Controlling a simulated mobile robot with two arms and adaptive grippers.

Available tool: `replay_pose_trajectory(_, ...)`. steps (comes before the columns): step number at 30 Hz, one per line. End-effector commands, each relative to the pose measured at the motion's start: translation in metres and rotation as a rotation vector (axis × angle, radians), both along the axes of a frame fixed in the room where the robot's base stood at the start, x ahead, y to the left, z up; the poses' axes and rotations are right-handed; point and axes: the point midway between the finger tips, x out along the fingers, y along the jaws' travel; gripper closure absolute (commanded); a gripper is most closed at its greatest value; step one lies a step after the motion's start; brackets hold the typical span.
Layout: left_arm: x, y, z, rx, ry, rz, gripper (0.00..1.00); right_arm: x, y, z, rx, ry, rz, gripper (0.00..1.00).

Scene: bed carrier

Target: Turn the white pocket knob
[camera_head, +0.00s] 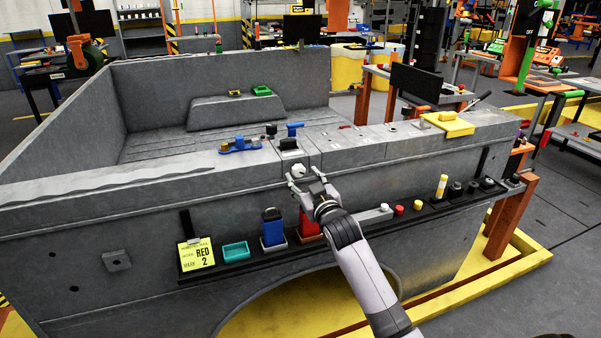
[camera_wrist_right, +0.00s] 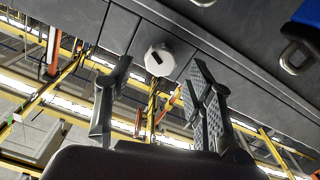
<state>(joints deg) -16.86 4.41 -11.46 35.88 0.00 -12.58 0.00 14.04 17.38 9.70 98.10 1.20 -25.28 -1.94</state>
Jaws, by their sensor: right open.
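The white pocket knob (camera_head: 298,170) sits on the upper side face of the grey truck bed (camera_head: 130,180), just below its top rail. In the right wrist view the knob (camera_wrist_right: 159,61) is a white faceted piece with a dark slot, between and beyond the fingertips. My right gripper (camera_head: 304,179) reaches up from below, close to the knob in the head view. Its two fingers (camera_wrist_right: 160,80) are spread wide with nothing between them. I cannot tell whether a finger touches the knob. My left gripper is not in view.
A black ledge along the bed's side holds a yellow RED 2 card (camera_head: 196,258), a teal tray (camera_head: 236,251), a blue container (camera_head: 272,227), a red container (camera_head: 309,229) and small knobs. A blue tool (camera_head: 240,145) and a yellow box (camera_head: 447,123) lie on the rail.

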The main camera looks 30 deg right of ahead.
Motion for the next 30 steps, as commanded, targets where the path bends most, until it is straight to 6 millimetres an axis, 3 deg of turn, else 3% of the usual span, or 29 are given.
replay_pose_trajectory(7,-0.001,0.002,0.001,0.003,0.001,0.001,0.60,0.026,-0.007,0.001,-0.001,-0.001,0.000,0.51)
replay_pose_trajectory(18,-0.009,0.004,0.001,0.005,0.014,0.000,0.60,0.030,-0.007,0.000,-0.001,-0.001,0.000,0.52)
replay_pose_trajectory(30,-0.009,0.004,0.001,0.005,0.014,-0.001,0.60,0.029,-0.007,0.000,0.000,0.000,0.000,0.78)
